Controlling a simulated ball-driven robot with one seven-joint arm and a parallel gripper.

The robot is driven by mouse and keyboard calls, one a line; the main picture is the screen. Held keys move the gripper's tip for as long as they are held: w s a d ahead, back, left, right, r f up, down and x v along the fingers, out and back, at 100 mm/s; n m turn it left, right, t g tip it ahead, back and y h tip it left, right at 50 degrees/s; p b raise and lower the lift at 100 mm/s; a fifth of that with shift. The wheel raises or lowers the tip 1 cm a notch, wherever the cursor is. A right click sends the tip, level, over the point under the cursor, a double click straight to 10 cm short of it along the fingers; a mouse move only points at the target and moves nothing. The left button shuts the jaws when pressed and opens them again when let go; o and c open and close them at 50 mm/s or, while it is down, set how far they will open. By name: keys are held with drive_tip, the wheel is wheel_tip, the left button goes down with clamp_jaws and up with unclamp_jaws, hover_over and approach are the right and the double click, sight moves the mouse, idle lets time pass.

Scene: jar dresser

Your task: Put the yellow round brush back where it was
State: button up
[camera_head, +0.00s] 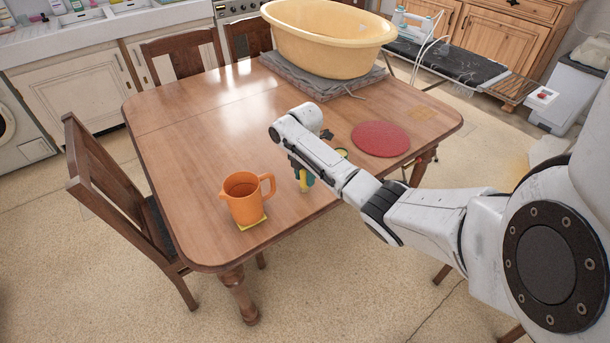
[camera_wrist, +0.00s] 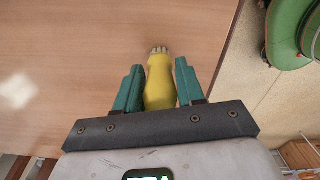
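The yellow round brush (camera_wrist: 159,85) is between the two teal fingers of my gripper (camera_wrist: 160,85) in the wrist view. The fingers lie against both its sides, and its pale bristly end points away from the wrist, with tabletop behind it. In the camera_head view my gripper (camera_head: 304,178) is over the wooden table (camera_head: 190,130), right of the orange jug, with a bit of yellow showing at the fingers. I cannot tell how far the brush is above the tabletop. My arm hides part of the table behind it.
An orange jug (camera_head: 243,200) stands on a yellow square (camera_head: 252,222) near the front edge. A red round mat (camera_head: 381,139) lies to the right. A large cream basin (camera_head: 328,40) sits on grey folded cloth (camera_head: 300,82) at the back. The left tabletop is clear.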

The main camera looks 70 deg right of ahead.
drive_tip(key=shift+o, duration=1.4)
drive_tip(key=shift+r, duration=0.1)
wheel_tip(320, 180, up, 12)
drive_tip(key=shift+r+b, duration=0.1)
drive_tip(key=shift+b, duration=0.2)
